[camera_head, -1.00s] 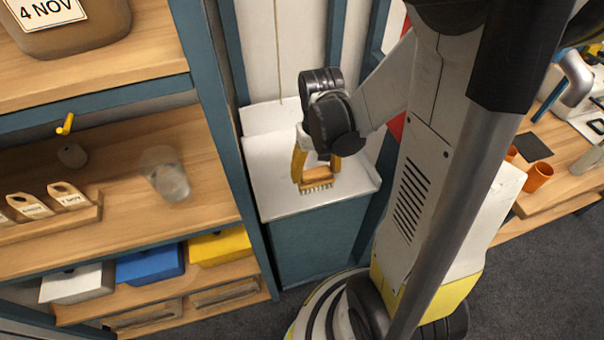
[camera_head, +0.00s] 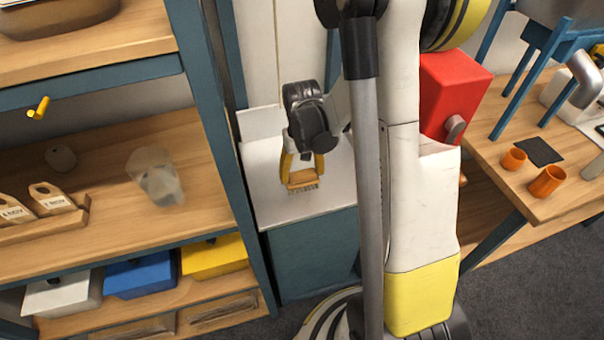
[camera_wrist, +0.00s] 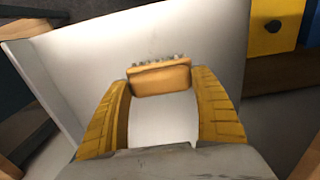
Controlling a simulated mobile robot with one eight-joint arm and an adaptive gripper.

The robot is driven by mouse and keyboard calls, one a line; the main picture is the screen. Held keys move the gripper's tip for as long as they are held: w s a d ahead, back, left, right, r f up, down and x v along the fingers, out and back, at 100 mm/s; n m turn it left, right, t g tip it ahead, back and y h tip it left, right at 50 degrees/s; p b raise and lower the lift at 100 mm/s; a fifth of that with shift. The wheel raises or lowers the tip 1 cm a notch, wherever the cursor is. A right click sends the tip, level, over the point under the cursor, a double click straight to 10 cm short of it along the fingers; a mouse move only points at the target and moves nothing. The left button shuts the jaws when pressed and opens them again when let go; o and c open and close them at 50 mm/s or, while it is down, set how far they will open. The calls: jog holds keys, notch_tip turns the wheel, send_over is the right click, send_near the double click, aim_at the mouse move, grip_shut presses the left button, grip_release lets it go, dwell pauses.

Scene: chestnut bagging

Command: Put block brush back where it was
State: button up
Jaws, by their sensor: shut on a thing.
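The block brush (camera_head: 302,180) has a wooden block and pale bristles that point down. My gripper (camera_head: 301,172) has yellow fingers and is shut on the brush, over the white top of a teal cabinet (camera_head: 265,198). In the wrist view the brush (camera_wrist: 159,78) spans between the fingertips of my gripper (camera_wrist: 160,90), with its bristles toward the far side. I cannot tell whether the bristles touch the white top.
A wooden shelf unit (camera_head: 222,130) stands close on the left, with a clear container (camera_head: 156,178) and a yellow bin (camera_head: 214,256). A red box (camera_head: 452,92) is at the right. A table with orange cups (camera_head: 547,181) stands farther right. The white top around the brush looks clear.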

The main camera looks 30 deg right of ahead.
aim_at(302, 173)
jog(key=o, duration=1.2)
jog(key=shift+o, duration=0.2)
notch_tip(302, 173, up, 12)
jog(key=p, duration=0.5)
